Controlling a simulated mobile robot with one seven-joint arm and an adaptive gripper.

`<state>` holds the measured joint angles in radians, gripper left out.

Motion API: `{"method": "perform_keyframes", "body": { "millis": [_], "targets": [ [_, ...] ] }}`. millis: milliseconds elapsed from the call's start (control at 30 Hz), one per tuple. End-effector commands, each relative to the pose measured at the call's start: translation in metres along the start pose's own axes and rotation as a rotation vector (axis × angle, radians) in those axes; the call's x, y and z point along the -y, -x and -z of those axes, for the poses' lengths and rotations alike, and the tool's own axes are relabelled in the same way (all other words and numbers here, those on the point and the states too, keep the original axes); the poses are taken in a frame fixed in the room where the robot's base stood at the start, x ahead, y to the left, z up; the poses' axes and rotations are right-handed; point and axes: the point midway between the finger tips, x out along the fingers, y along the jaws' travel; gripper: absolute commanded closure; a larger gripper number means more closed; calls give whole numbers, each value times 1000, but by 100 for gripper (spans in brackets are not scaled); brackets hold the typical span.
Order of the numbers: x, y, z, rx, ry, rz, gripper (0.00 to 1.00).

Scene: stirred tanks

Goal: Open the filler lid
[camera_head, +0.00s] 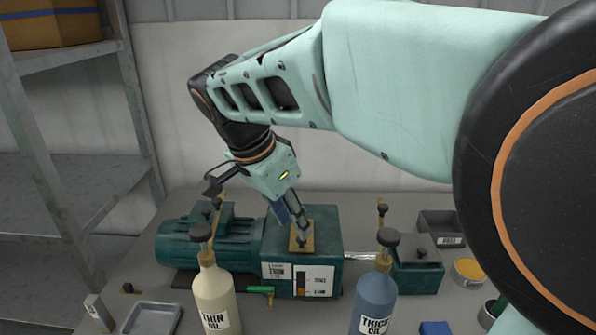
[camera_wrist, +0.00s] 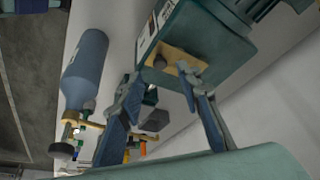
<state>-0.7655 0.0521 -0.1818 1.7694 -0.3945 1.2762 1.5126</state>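The filler lid (camera_head: 308,242) is a small tan plate on top of the green gear housing (camera_head: 325,228). In the wrist view the lid (camera_wrist: 186,58) has a dark round knob (camera_wrist: 160,62) at one end. My gripper (camera_head: 299,232) points down over the lid, and its fingers partly hide it in the head view. In the wrist view my gripper (camera_wrist: 160,80) is open, with the two fingers apart and nothing held. The knob shows between and just beyond the fingertips. I cannot tell whether a fingertip touches the lid. The lid looks flat on the housing.
A cream thin-oil bottle (camera_head: 217,295) and a blue thick-oil bottle (camera_head: 374,297) stand in front. A green motor (camera_head: 190,242) lies left of the housing. A grey tray (camera_head: 152,318) is front left. A dark bin (camera_head: 440,222) and yellow-filled pot (camera_head: 468,270) are right.

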Motion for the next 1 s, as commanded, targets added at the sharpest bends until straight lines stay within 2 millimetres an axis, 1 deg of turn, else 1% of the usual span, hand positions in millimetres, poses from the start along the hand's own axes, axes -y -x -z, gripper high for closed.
{"method": "perform_keyframes", "body": {
  "millis": [33,100,200,300,433,633,667,933,1000],
  "targets": [
    [-1,-11,-1,0,1,-4,68],
    [-1,-22,0,0,1,-3,68],
    [0,-34,0,-1,1,-2,68],
    [0,-41,0,-1,2,-1,68],
    [0,-45,0,-1,2,1,68],
    [0,-44,0,-1,1,1,68],
    [0,-44,0,-1,1,1,70],
    [0,-44,0,-1,1,1,100],
    [0,-44,0,-1,1,1,100]
  ]
}}
